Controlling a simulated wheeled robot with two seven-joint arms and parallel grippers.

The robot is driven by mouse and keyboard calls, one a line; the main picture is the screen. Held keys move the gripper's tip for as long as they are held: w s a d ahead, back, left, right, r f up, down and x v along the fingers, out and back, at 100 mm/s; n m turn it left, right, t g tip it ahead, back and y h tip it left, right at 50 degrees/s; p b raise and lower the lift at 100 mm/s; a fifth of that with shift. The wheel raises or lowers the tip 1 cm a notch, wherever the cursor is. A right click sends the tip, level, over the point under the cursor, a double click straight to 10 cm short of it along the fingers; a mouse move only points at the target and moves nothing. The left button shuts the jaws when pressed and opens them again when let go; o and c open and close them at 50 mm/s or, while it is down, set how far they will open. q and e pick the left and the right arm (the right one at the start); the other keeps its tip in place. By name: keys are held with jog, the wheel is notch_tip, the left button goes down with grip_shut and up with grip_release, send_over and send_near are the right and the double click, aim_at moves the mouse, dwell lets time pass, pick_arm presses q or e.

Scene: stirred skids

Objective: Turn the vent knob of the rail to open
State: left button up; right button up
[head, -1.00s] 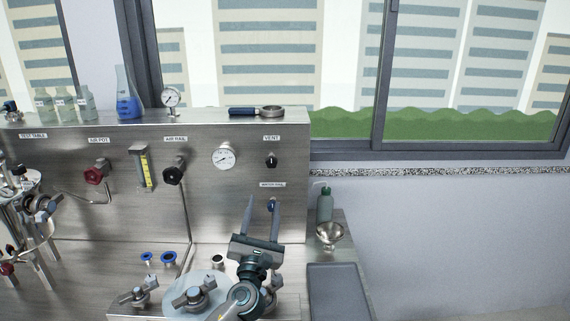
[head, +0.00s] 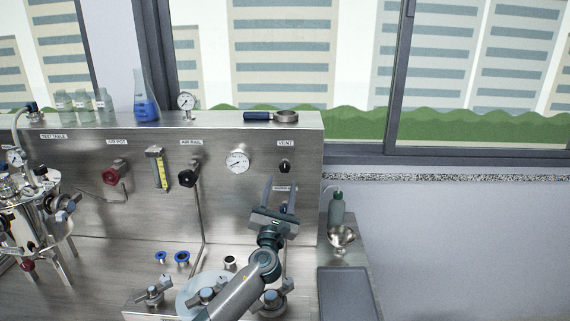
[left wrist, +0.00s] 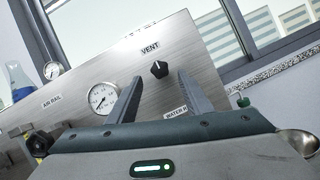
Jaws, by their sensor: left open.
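The vent knob (head: 285,166) is a small black knob under the VENT label on the upright steel panel (head: 140,215). It also shows in the left wrist view (left wrist: 159,68), with a white pointer mark on it. My left gripper (head: 280,184) is open and empty, its two fingers pointing up at the panel just below the knob. In the left wrist view the knob appears beyond and between the fingertips (left wrist: 158,82), apart from them. The fingers partly cover the WATER label below the vent knob. My right gripper is in neither view.
A pressure gauge (head: 237,161) and the black air rail knob (head: 189,174) are left of the vent knob. A blue-handled ring tool (head: 271,116) lies on the panel's top ledge. A green bottle (head: 336,208) and a metal funnel (head: 341,238) stand at the right.

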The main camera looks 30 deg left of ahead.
aim_at(284, 170)
pick_arm(q)
jog(key=p+x, duration=0.1)
jog(key=x, duration=0.7)
jog(key=c, duration=1.1)
